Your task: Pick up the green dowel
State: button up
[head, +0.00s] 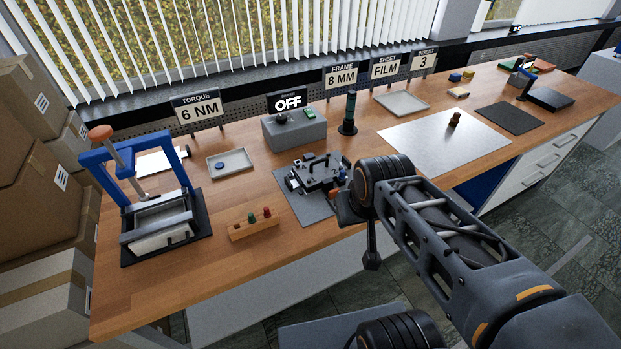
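A small green dowel (267,212) stands upright in a wooden block (240,236) near the front edge of the bench, left of the middle. My gripper (372,262) appears as a dark shape hanging below the end of my arm, in front of the bench edge. It is well to the right of the block and apart from the dowel. Its fingers are too small and dark to tell open from shut.
A blue-framed press (133,165) stands left of the block. A black fixture (318,172) on a grey mat stands to its right, close to my arm. A tray (229,164) with a blue disc lies behind. Bare wood surrounds the block.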

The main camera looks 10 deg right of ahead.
aim_at(251, 220)
jog(key=u, duration=0.4)
jog(key=k, duration=0.6)
jog(key=u, duration=0.8)
jog(key=k, duration=0.55)
jog(key=u, duration=1.1)
jog(key=i, duration=0.95)
jog(key=z, duration=1.15)
jog(key=i, duration=0.75)
jog(key=z, duration=0.85)
